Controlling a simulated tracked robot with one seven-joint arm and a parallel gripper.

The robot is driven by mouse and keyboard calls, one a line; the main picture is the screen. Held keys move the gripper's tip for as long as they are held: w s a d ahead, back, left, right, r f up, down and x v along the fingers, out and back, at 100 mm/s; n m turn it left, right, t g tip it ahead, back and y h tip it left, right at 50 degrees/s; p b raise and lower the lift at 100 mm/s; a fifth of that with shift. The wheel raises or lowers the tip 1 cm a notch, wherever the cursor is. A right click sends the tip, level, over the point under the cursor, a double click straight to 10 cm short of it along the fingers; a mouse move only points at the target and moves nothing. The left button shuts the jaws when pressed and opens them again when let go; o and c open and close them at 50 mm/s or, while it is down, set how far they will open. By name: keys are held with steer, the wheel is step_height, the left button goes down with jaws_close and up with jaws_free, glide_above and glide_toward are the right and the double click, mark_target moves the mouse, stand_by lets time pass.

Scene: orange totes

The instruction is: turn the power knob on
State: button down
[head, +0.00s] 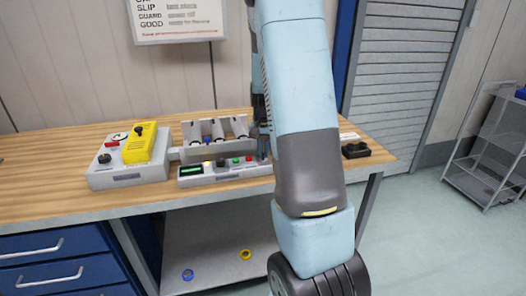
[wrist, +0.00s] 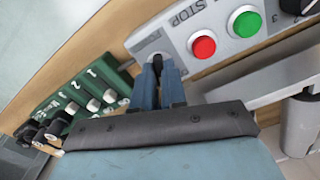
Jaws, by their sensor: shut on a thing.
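The grey control panel (head: 225,175) lies on the wooden bench in the head view. In the wrist view the panel (wrist: 215,62) shows a red STOP button (wrist: 203,46) and a green button (wrist: 245,22). A small dark knob (wrist: 167,64) sits beside the red button, at the panel's end. My gripper (wrist: 164,72) is shut on this knob, with a blue-grey finger on each side. The fingers hide much of the knob and its label, so its setting cannot be read. In the head view my gripper (head: 263,143) is partly hidden by my arm.
A grey box (head: 125,180) with a yellow unit (head: 140,143) stands left. A black object (head: 356,150) lies right. A green board (wrist: 82,105) with numbered white pegs is close to my gripper.

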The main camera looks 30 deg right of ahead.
mark_target(263, 153)
steer(key=shift+m, duration=2.2)
steer(key=c, duration=1.2)
jaws_free()
step_height(263, 153, up, 14)
steer(key=shift+f, duration=0.1)
steer(key=shift+a, duration=0.1)
